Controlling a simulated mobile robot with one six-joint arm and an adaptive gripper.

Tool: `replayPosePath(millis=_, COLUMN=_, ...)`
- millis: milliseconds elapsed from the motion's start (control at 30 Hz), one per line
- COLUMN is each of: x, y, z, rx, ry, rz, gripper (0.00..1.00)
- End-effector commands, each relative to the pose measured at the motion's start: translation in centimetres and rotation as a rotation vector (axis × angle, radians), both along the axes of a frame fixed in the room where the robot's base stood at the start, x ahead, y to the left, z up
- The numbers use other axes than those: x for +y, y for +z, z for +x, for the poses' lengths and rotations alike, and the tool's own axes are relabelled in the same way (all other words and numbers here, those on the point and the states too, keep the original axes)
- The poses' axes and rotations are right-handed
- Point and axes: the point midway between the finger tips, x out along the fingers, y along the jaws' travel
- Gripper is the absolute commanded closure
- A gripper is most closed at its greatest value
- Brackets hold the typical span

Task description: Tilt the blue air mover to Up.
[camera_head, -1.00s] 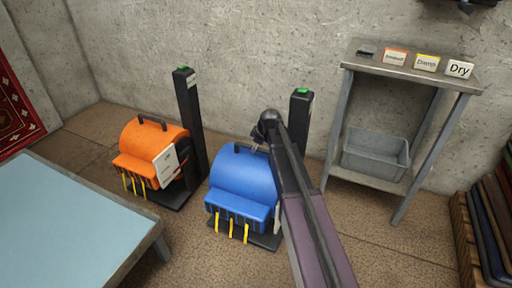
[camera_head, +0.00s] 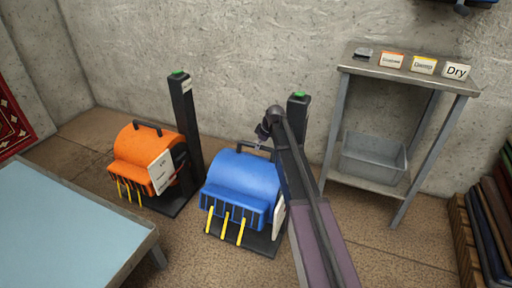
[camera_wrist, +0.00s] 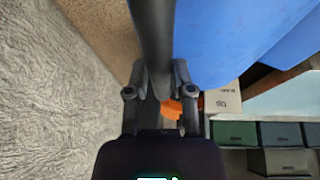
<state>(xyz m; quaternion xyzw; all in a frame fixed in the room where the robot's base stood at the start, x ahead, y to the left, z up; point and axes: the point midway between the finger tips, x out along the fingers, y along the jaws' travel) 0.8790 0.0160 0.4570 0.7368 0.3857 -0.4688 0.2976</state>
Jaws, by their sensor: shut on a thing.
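The blue air mover (camera_head: 243,181) stands on a dark base against a black post (camera_head: 297,130) with a green top. Its dark slotted outlet and yellow streamers (camera_head: 226,225) face the front. A pale label plate (camera_head: 279,218) shows on its right side, partly behind my arm; its marking is not readable. My gripper (camera_head: 262,146) is at the dark handle (camera_head: 242,147) on top of the blue housing. In the wrist view, my gripper (camera_wrist: 160,90) is shut on the dark handle bar (camera_wrist: 153,40), with the blue housing (camera_wrist: 225,35) to the right.
An orange air mover (camera_head: 150,148) with its own post stands to the left. A pale blue table (camera_head: 70,225) fills the lower left. A metal stand (camera_head: 408,78) with small cards and a grey bin (camera_head: 373,160) is at the right. Rolled rugs (camera_head: 490,220) lie at the far right.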

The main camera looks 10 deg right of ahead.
Motion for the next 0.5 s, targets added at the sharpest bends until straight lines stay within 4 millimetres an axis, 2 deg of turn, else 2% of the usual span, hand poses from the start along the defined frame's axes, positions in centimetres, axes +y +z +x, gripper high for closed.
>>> replayPosePath(millis=167, x=-0.31, y=-0.02, z=-0.05, rx=-0.001, ry=-0.002, rz=-0.009, gripper=1.00)
replayPosePath(millis=200, x=-0.29, y=-0.02, z=-0.06, rx=-0.001, ry=-0.002, rz=-0.009, gripper=0.57)
replayPosePath(millis=267, x=-0.23, y=-0.02, z=-0.07, rx=0.000, ry=-0.001, rz=-0.007, gripper=0.39)
replayPosePath(millis=300, x=-0.17, y=-0.02, z=-0.07, rx=0.000, ry=-0.001, rz=-0.007, gripper=0.35)
replayPosePath(millis=500, x=0.04, y=0.00, z=-0.08, rx=0.001, ry=0.001, rz=-0.004, gripper=0.35)
